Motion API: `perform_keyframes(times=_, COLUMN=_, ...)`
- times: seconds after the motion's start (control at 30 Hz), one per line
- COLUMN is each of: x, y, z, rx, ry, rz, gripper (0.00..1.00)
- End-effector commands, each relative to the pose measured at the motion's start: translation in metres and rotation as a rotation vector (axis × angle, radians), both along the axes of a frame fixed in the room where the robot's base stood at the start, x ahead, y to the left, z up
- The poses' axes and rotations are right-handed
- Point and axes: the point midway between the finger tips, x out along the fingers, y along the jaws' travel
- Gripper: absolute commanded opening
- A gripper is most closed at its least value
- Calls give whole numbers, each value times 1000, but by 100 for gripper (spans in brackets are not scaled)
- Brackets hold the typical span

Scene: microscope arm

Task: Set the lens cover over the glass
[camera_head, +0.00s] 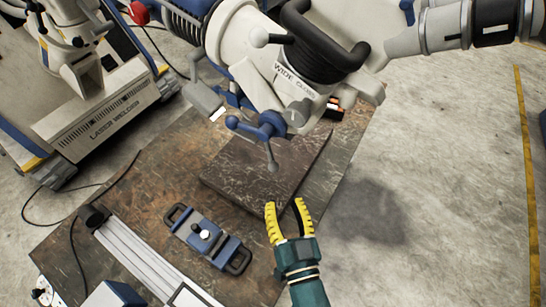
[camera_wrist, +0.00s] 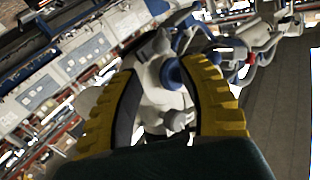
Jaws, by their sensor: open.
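My gripper (camera_head: 285,204) has yellow ribbed fingers and is open and empty. In the head view it points up toward the microscope head (camera_head: 290,55), below and to the right of its blue lever (camera_head: 262,127) with ball knobs. A gap shows between the fingertips and the lever. In the wrist view my fingers (camera_wrist: 163,66) stand apart, with the pale microscope head and a round blue part (camera_wrist: 174,74) showing between and beyond them. I cannot clearly tell which part is the lens cover, and the glass is not distinguishable.
A dark slab (camera_head: 265,175) lies on the worn brown table (camera_head: 145,185) under the microscope. A blue-grey clamp-like fixture (camera_head: 207,237) with handles lies at lower left. A laser welder cabinet (camera_head: 110,115) stands at upper left. The concrete floor at right is clear.

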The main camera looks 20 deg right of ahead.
Motion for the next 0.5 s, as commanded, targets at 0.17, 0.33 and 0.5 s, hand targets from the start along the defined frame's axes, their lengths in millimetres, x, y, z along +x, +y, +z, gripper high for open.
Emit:
perform_keyframes(times=0.17, x=37, y=-8, z=5, rx=0, ry=-5, rz=0, gripper=41)
perform_keyframes(times=0.33, x=78, y=-16, z=5, rx=0, ry=-3, rz=0, gripper=41)
perform_keyframes(times=0.5, x=116, y=-24, z=3, rx=1, ry=-2, rz=1, gripper=41)
